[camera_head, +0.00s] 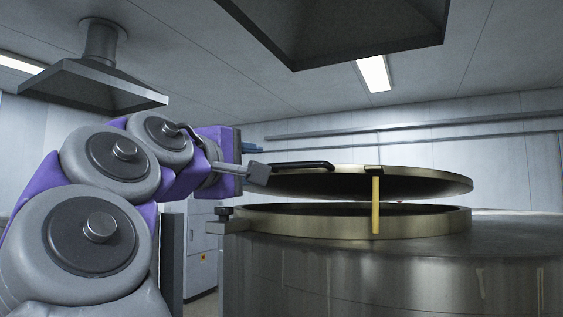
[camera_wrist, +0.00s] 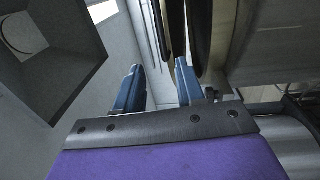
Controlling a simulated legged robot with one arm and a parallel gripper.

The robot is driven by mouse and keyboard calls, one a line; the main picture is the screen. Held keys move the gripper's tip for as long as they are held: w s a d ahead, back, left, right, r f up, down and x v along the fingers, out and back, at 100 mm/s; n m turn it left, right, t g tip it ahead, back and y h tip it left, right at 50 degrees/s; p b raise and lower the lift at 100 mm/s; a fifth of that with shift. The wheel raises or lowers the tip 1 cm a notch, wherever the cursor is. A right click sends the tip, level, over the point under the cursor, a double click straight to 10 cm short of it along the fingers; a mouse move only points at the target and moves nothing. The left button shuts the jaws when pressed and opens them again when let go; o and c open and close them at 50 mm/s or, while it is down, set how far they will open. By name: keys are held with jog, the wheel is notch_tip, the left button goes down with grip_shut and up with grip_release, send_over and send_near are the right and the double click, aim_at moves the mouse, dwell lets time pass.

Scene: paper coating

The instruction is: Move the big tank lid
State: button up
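The big tank lid (camera_head: 410,183) is a wide brass-coloured disc, nearly level, raised above the round rim (camera_head: 430,222) of a large metal tank. A gap shows between lid and rim. A black bar handle (camera_head: 305,165) runs along the lid's left side. A yellow post (camera_head: 376,205) stands at the lid's front edge. My gripper (camera_head: 258,173) is at the handle's left end. In the wrist view, my gripper (camera_wrist: 160,68) has its two blue fingers apart, with the dark edges of the handle and lid (camera_wrist: 202,35) just beyond. Contact with the handle is unclear.
The tank body (camera_head: 400,275) fills the lower right. A small bracket (camera_head: 235,220) sticks out at its left. A grey cabinet (camera_head: 203,245) stands behind on the left. Hoods (camera_head: 95,85) hang from the ceiling, and another (camera_head: 350,35) is above the tank.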

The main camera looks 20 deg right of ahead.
aim_at(291, 166)
jog(key=p+x, duration=0.3)
jog(key=x, duration=1.3)
jog(key=shift+w+d, duration=0.2)
jog(key=shift+d, duration=0.15)
grip_shut()
